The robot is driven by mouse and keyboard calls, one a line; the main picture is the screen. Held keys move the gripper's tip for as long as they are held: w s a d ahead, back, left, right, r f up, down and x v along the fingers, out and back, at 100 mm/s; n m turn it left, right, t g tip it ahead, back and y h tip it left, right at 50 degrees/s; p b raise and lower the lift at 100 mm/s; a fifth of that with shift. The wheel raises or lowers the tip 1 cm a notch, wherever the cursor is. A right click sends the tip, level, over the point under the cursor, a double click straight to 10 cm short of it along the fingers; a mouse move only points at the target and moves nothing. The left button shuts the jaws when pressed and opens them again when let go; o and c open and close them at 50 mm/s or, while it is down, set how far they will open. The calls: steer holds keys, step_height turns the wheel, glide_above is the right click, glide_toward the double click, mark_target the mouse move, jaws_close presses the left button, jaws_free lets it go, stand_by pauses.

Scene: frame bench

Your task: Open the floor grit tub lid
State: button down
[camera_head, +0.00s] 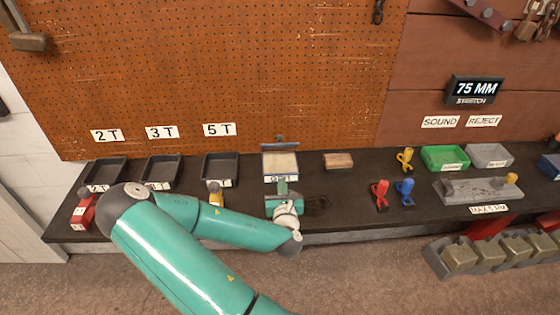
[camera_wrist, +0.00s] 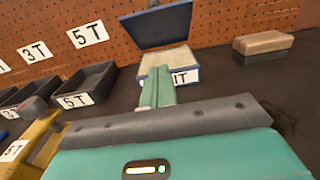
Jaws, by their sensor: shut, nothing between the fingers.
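The grit tub (camera_head: 281,165) sits on the dark bench, below the pegboard, with pale grit showing inside. Its blue-grey lid (camera_wrist: 155,25) stands raised at the back of the tub in the wrist view; in the head view the lid (camera_head: 280,147) shows as a thin strip along the back edge. The tub's front label (camera_wrist: 184,77) is partly hidden by my fingers. My gripper (camera_head: 282,187) is just in front of the tub. In the wrist view the teal fingers (camera_wrist: 157,86) are together and empty, overlapping the tub's front; I cannot tell whether they touch it.
Black trays (camera_head: 220,168) stand left of the tub, with a yellow item (camera_head: 215,194) in front. A wooden block (camera_head: 338,160) lies to the right. Yellow, red and blue clamps (camera_head: 381,195), a green bin (camera_head: 444,157) and a grey plate (camera_head: 480,190) are farther right.

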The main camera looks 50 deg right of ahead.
mark_target(279, 142)
steer(key=shift+w+d, duration=0.25)
steer(key=shift+w, duration=0.15)
steer(key=shift+d+r, duration=0.3)
steer(key=x, duration=0.8)
steer(key=shift+w, duration=0.25)
steer(key=shift+w+d+r, duration=0.2)
steer(key=shift+d+r, duration=0.1)
steer(key=shift+r, duration=0.2)
steer(key=shift+w+d+r, duration=0.2)
steer(key=shift+d+r, duration=0.15)
steer(key=shift+r, duration=0.2)
steer(key=shift+w+d+r, duration=0.1)
steer(key=shift+w+d, duration=0.1)
steer(key=shift+w, duration=0.1)
steer(key=shift+r, duration=0.15)
steer(key=shift+w+d+r, duration=0.1)
